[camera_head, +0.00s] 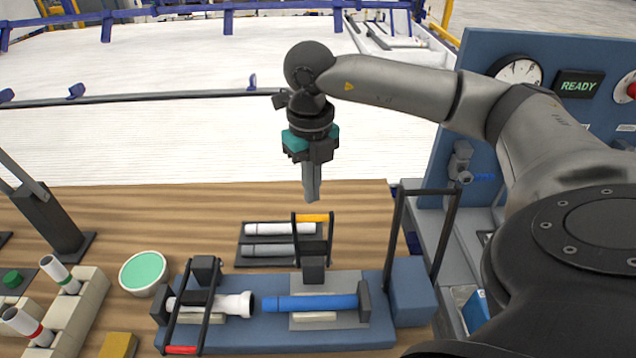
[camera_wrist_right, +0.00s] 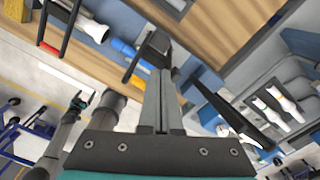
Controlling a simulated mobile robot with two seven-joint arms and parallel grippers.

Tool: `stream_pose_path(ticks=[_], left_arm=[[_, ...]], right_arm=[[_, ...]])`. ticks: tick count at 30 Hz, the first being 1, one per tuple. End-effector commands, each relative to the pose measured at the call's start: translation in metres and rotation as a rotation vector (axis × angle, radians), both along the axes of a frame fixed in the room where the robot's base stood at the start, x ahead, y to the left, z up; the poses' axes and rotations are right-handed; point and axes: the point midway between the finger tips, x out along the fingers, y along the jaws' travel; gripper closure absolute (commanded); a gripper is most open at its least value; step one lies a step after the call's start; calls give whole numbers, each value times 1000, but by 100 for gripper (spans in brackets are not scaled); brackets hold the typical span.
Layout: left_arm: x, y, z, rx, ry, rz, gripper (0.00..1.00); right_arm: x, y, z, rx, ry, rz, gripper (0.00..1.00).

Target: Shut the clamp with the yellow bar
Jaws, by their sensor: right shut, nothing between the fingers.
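The clamp's yellow bar (camera_head: 313,218) is at the top of a black frame that stands upright behind the blue pipe (camera_head: 318,302); this clamp is open. The blue pipe lies on a grey block of the blue fixture (camera_head: 270,335), its left end close to the white pipe (camera_head: 215,304). My right gripper (camera_head: 313,198) is shut and empty, pointing down just above and behind the yellow bar. In the right wrist view the yellow bar (camera_wrist_right: 131,66) is left of the fingers, apart from them. My left gripper (camera_wrist_right: 82,100) appears small there; its jaws are unclear.
A red-bar clamp (camera_head: 181,349) is folded forward over the white pipe. A tall black frame (camera_head: 428,192) stands at the fixture's right end. A dark tray (camera_head: 242,258) with pipes lies behind. A green-topped bowl (camera_head: 144,272) is left. The wooden table's back is clear.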

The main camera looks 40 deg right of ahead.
Motion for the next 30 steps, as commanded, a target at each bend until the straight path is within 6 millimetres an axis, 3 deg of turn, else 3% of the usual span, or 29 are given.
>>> stream_pose_path(ticks=[30], left_arm=[[0,0,-28,0,-1,1,0]], right_arm=[[0,0,-35,0,0,0,100]])
